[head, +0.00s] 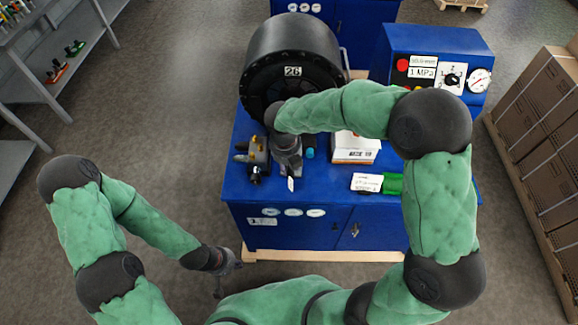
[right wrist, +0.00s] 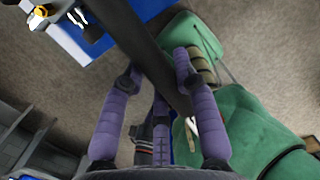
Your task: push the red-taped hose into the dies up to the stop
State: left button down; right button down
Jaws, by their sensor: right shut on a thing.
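The crimper (head: 292,70) is a big black drum marked 26 on a blue bench. Its dies cannot be made out. My right gripper (head: 289,168) is over the bench in front of the drum. In the right wrist view its purple fingers are shut around a black hose (right wrist: 150,60), which slants from the upper left down between them. The hose is mostly hidden by the gripper in the head view, and I cannot make out its red tape or its end against the dies. My left gripper (head: 226,268) hangs low, left of the bench, empty with its fingers apart.
The blue bench (head: 235,185) carries a yellow-and-black tool (head: 257,158), a white-and-orange box (head: 355,147) and a control box (head: 432,60) with a gauge. Stacked cartons (head: 545,125) stand at the right and a grey shelf (head: 75,65) at the left. The left floor is clear.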

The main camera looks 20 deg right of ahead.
jog(key=shift+w+d+p, duration=0.3)
jog(key=shift+w+p, duration=0.15)
jog(key=shift+w, duration=0.6)
jog(key=shift+w+d+p, duration=0.35)
jog(key=shift+w+p, duration=0.1)
jog(key=shift+w, duration=0.6)
jog(key=shift+w+d+p, duration=0.3)
jog(key=shift+w+p, duration=0.15)
jog(key=shift+w, duration=0.6)
jog(key=shift+w+r+p, duration=0.15)
jog(key=shift+r+p, duration=0.75)
jog(key=shift+p, duration=0.45)
grip_release()
jog(key=shift+f, duration=0.15)
jog(key=shift+r, duration=0.2)
jog(key=r+p, duration=0.5)
jog(key=r, duration=0.1)
jog(key=shift+s+a+r+p, duration=0.25)
jog(key=shift+a+r+p, duration=0.05)
jog(key=shift+p, duration=0.1)
